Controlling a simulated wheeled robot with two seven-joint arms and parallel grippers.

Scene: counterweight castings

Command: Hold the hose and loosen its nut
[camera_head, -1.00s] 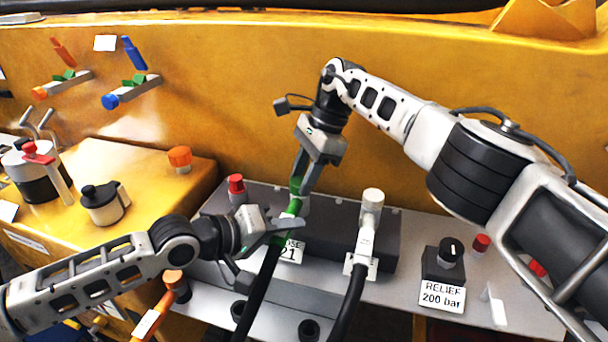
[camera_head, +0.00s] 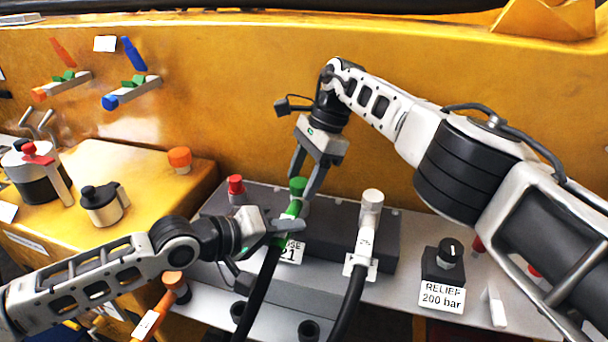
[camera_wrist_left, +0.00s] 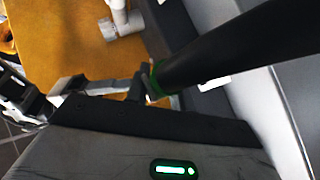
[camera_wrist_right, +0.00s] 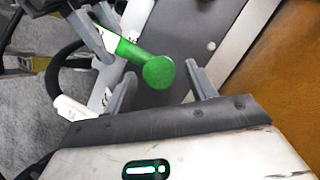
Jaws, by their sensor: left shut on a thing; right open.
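The green-ended hose (camera_head: 262,280) runs down from the dark block, with a label reading 21 beside it. Its green nut end (camera_head: 298,185) points up, and it also shows in the right wrist view (camera_wrist_right: 158,72). In the left wrist view the black hose (camera_wrist_left: 220,50) crosses the jaws. My right gripper (camera_head: 305,188) is open, its fingers on either side of the green nut end. In the right wrist view both fingers stand apart from the green round end.
A white-ended hose (camera_head: 366,235) stands to the right on the same dark block (camera_head: 330,215). A relief knob (camera_head: 450,252) labelled 200 bar is further right. A red cap (camera_head: 236,185) is close on the left. The yellow wall (camera_head: 230,100) rises behind.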

